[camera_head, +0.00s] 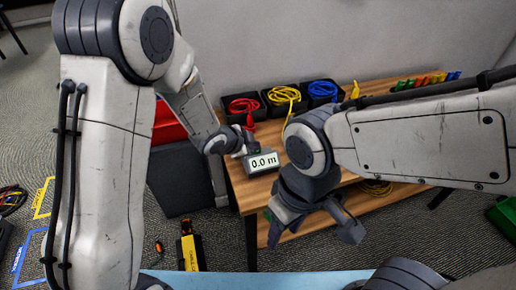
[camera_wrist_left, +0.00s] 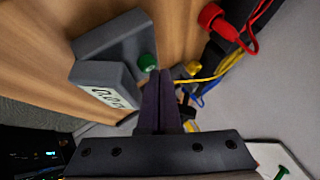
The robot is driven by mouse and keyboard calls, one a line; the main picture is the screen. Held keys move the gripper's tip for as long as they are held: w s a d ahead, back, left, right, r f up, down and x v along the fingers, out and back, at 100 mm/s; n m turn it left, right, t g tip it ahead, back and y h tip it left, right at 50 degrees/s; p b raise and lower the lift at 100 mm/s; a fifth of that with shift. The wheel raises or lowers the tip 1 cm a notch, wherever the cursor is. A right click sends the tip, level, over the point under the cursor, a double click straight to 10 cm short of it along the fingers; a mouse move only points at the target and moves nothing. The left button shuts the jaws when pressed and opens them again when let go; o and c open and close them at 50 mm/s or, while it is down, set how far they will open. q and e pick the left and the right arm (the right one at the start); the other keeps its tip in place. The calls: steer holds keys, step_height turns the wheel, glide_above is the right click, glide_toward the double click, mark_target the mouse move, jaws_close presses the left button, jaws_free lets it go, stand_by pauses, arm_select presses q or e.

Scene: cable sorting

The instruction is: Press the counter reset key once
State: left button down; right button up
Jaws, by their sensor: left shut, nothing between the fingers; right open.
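The counter (camera_head: 264,163) is a grey box with a display reading 0.0 m, at the left end of the wooden table. It also shows in the left wrist view (camera_wrist_left: 98,72), with a round green key (camera_wrist_left: 147,62) on its top. My left gripper (camera_head: 243,150) is shut and empty beside the counter. In the left wrist view its dark fingers (camera_wrist_left: 160,76) end close to the green key; I cannot tell whether they touch it. My right gripper (camera_head: 314,230) is open and empty, in front of the table and lower than the counter.
Black bins with red (camera_head: 241,104), yellow (camera_head: 282,97) and blue (camera_head: 323,90) cables stand along the table's back. A red connector (camera_wrist_left: 211,16) lies behind the counter. My right arm covers much of the table (camera_head: 252,189). A wall stands behind.

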arm_select(q)
steer(key=shift+r, duration=0.55)
step_height(320, 180, up, 5)
steer(key=p, duration=0.5)
stand_by(0.6)
